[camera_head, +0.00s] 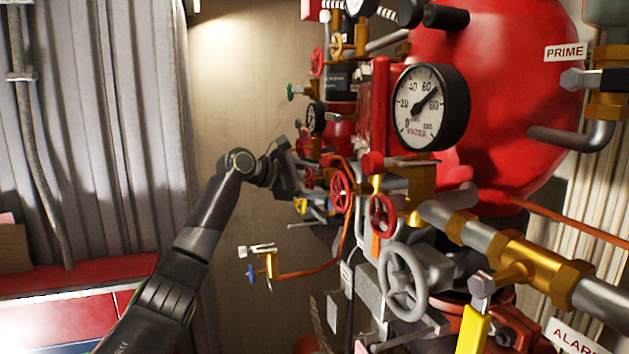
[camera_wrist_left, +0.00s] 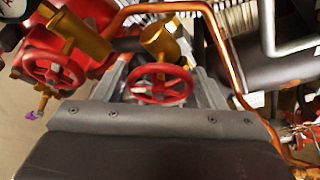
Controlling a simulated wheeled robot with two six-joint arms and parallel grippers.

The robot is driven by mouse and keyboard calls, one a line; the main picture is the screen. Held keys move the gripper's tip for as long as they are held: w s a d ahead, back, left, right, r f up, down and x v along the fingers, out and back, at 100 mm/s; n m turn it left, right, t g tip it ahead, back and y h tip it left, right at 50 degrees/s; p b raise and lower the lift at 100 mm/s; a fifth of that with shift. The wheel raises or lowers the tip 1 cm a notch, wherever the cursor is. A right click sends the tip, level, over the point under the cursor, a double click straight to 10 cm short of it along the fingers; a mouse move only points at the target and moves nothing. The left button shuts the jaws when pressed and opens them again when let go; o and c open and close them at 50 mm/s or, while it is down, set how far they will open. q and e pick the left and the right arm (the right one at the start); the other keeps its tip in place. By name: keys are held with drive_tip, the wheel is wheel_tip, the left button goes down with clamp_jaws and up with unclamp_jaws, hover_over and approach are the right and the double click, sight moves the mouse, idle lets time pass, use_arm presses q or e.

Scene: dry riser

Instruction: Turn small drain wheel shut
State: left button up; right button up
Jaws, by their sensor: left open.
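Several small red handwheels sit on the valve piping. One red wheel (camera_head: 308,177) is right at the tip of my left gripper (camera_head: 297,172); two more, a middle red wheel (camera_head: 341,192) and a nearer red wheel (camera_head: 384,214), are to its right. In the left wrist view, a red wheel (camera_wrist_left: 160,83) on a brass valve (camera_wrist_left: 160,45) lies between the two open grey fingers of my left gripper (camera_wrist_left: 164,88). I cannot tell whether the fingers touch it. Another red wheel (camera_wrist_left: 52,68) is at the left. No label shows which is the drain wheel. My right gripper is out of view.
A copper pipe (camera_wrist_left: 225,50) runs close beside the fingers. A large grey handwheel (camera_head: 403,282), a water gauge (camera_head: 430,105) and a red tank (camera_head: 490,100) crowd the right.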

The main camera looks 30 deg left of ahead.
use_arm(q)
drive_tip(key=shift+s+a+r, duration=0.1)
drive_tip(key=shift+s, duration=0.15)
drive_tip(key=c, duration=0.7)
use_arm(e)
drive_tip(key=shift+a+f, duration=0.1)
drive_tip(key=shift+a, duration=0.25)
